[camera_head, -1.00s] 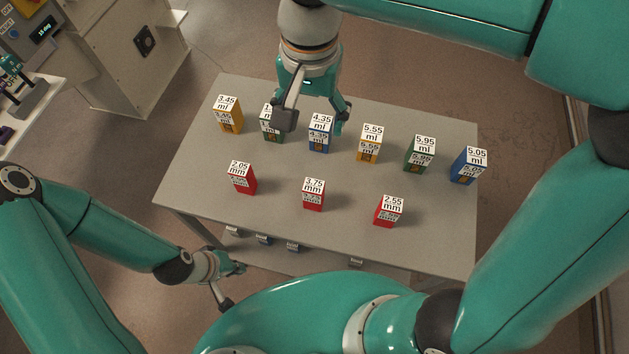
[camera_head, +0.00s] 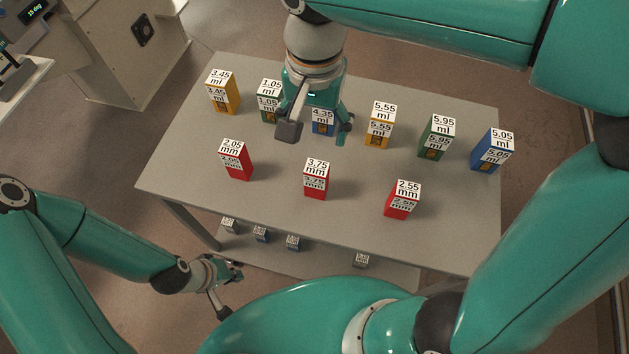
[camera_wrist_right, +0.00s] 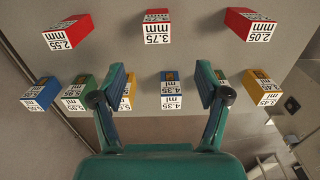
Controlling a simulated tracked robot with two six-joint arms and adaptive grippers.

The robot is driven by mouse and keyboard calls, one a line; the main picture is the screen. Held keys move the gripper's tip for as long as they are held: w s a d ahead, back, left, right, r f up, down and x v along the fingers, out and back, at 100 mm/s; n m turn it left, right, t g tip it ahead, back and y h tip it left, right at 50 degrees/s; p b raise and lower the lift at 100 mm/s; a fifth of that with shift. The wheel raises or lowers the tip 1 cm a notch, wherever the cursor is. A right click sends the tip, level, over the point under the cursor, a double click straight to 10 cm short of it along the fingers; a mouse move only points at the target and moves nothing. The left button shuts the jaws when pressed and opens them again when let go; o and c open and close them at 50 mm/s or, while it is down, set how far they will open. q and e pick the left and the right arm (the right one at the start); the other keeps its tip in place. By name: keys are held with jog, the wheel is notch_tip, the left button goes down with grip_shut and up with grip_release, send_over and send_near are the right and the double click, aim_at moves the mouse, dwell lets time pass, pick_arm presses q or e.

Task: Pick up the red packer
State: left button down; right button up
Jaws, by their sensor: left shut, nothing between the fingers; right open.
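Three red packers stand upright in the front row on the grey table: 2.05 mm (camera_head: 236,161) at left, 3.75 mm (camera_head: 316,180) in the middle, 2.55 mm (camera_head: 402,200) at right. My right gripper (camera_head: 316,132) is open and empty, pointing down behind the 3.75 mm packer, partly hiding the blue 4.35 ml box (camera_head: 322,122). In the right wrist view its fingers (camera_wrist_right: 161,78) are spread, with the red 3.75 mm packer (camera_wrist_right: 156,27) beyond them, apart from them. My left gripper (camera_head: 226,293) is shut and empty, low in front of the table.
The back row has yellow 3.45 ml (camera_head: 223,93), green 1.05 ml (camera_head: 268,101), yellow 5.55 ml (camera_head: 379,126), green 5.95 ml (camera_head: 436,138) and blue 5.05 ml (camera_head: 491,151) boxes. Small boxes sit on the lower shelf (camera_head: 325,262). The tabletop's front strip (camera_head: 285,211) is clear.

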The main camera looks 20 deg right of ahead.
aim_at(315, 166)
notch_tip(315, 166, down, 10)
jog(key=shift+s+f, duration=0.1)
jog(key=shift+f, duration=0.15)
jog(key=shift+s+d+f, duration=0.1)
jog(key=shift+d+f, duration=0.05)
jog(key=shift+f, duration=2.45)
jog(key=c, duration=1.3)
jog(key=shift+r, duration=0.1)
